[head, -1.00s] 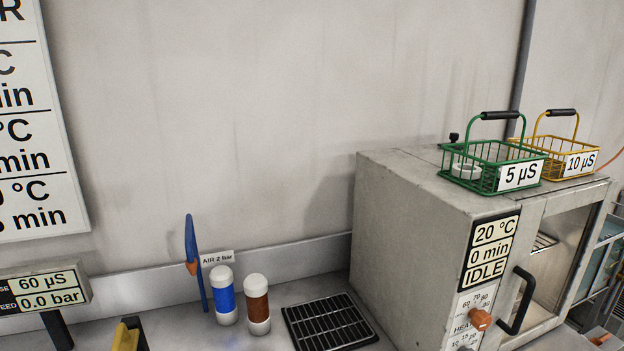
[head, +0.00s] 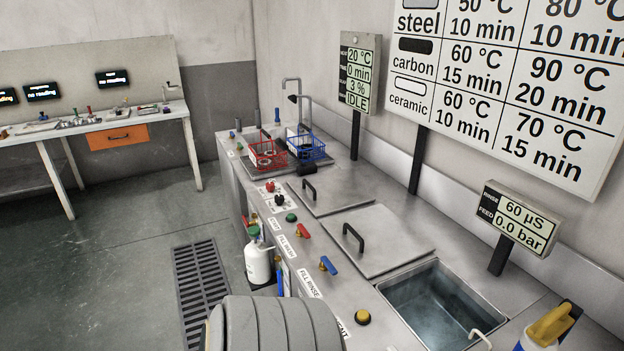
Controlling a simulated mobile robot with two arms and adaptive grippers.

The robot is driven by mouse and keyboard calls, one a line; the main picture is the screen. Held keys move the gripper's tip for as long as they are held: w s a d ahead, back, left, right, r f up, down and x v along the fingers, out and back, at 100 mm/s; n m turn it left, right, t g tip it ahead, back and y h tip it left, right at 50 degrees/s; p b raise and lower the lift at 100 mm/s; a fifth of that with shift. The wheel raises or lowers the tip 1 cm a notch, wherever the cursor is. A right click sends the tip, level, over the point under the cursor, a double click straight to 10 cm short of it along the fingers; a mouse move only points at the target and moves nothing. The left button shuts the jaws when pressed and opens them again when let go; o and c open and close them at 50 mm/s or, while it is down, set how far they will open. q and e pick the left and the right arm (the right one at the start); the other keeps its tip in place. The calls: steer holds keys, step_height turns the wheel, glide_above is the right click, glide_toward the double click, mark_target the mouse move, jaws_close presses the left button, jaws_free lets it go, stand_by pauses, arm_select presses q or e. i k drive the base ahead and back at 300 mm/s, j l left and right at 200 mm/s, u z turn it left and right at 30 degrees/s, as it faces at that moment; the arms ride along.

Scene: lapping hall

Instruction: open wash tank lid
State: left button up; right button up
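Two flat steel lids with black bar handles lie on the long bench in the head view. One is the farther lid (head: 335,200), with its handle at its left. The other is the nearer lid (head: 385,247), lying flat beside an open rectangular tank (head: 432,300). Small labels on the bench front read FILL WASH (head: 287,246) and FILL RINSE (head: 311,284). No label on the lids themselves is readable, so I cannot tell for certain which one is the wash tank's. Neither of my grippers is in view. A grey rounded part of mine shows at the bottom.
A red basket (head: 267,154) and a blue basket (head: 306,147) stand at the bench's far end by a tap. A white bottle (head: 257,262) stands at the bench front. A yellow-topped bottle (head: 548,328) is at lower right. The floor to the left is open, with a grate (head: 202,283).

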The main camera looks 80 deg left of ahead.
mark_target(326, 192)
steer(key=u, duration=2.35)
